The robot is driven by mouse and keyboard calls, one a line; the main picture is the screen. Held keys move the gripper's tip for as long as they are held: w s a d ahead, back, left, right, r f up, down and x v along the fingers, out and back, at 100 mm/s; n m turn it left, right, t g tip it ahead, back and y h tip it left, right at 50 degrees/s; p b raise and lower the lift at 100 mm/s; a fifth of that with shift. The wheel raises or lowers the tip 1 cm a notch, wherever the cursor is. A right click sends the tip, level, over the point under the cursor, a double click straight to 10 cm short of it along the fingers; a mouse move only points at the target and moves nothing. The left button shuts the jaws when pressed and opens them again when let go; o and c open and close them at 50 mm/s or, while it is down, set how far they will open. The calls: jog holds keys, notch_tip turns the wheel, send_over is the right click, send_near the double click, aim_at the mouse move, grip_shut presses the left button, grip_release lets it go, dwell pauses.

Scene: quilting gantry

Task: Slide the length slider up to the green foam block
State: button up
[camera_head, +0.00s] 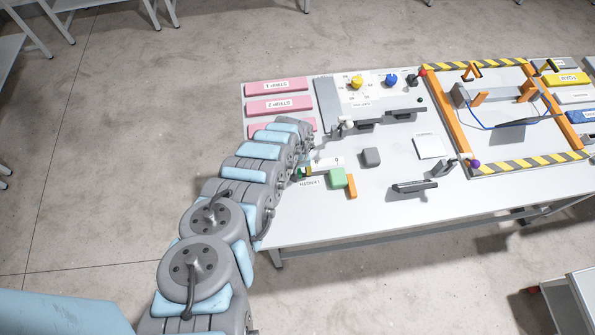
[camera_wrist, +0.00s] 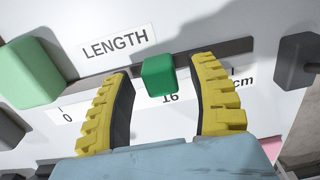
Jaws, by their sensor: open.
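The length slider's dark green knob (camera_wrist: 159,77) sits on its dark rail near the 16 mark in the wrist view, under the LENGTH label (camera_wrist: 114,43). My gripper (camera_wrist: 163,70) is open, with one yellow finger on each side of the knob and a visible gap to each. The light green foam block (camera_wrist: 32,72) is at the left, near the 0 end of the scale and apart from the knob. In the head view the foam block (camera_head: 337,178) lies on the table to the right of my gripper, which my arm partly hides.
A grey block (camera_head: 371,157) and an orange piece (camera_head: 351,186) are near the foam block. Pink strips (camera_head: 279,105) lie at the table's left. A dark grey end piece (camera_wrist: 296,60) stands at the wrist view's right. A striped frame (camera_head: 530,163) fills the table's right part.

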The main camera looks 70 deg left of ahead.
jog(key=shift+f, duration=0.15)
jog(key=shift+c, duration=0.2)
grip_shut()
